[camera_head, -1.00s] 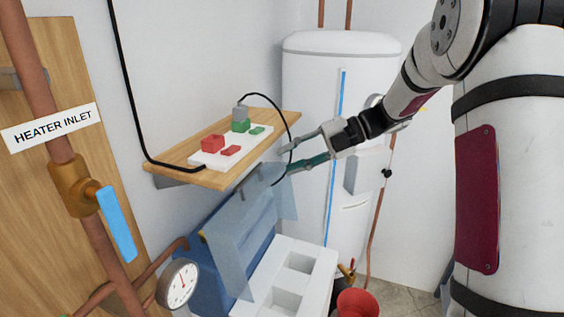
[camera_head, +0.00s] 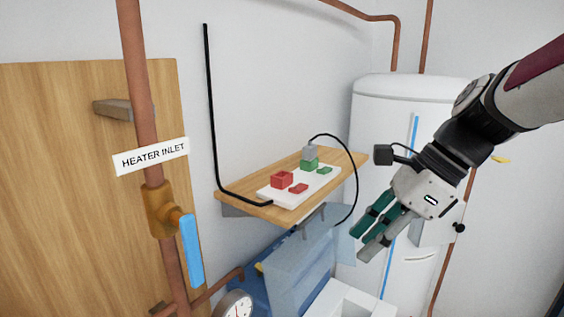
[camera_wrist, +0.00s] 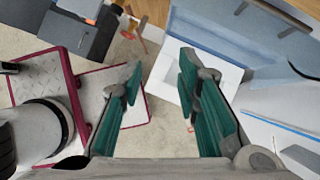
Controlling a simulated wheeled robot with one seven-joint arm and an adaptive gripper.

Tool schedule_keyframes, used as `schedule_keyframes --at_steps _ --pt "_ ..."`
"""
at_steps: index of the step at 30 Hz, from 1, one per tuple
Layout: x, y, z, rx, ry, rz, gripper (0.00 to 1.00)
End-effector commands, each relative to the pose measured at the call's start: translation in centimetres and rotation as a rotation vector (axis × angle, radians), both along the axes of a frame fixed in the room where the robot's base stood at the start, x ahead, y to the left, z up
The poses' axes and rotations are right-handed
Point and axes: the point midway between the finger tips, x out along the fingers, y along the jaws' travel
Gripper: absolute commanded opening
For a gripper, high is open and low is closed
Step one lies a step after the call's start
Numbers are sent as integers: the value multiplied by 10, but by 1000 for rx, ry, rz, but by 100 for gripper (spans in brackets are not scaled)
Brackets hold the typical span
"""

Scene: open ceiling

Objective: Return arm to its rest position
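My gripper (camera_head: 360,245) hangs at the right of the head view, in front of the white tank (camera_head: 385,105). Its fingers point down and to the left, with grey and teal pads. In the wrist view my gripper (camera_wrist: 161,62) has its fingers wide apart, with nothing between them. My arm comes in from the upper right of the head view and bends down to the wrist.
A blue bin (camera_head: 280,288) stands below. A copper pipe with a blue valve handle (camera_head: 192,250) is left. Floor (camera_wrist: 160,140) shows under the gripper.

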Motion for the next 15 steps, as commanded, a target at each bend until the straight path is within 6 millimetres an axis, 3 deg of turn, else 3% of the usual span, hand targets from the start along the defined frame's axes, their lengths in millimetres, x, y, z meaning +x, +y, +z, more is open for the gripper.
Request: schedule_keyframes --at_steps 6,15 --pt "-59 -12 2 -320 -351 562 30" --pt "-112 -39 -1 -753 -659 1323 30"
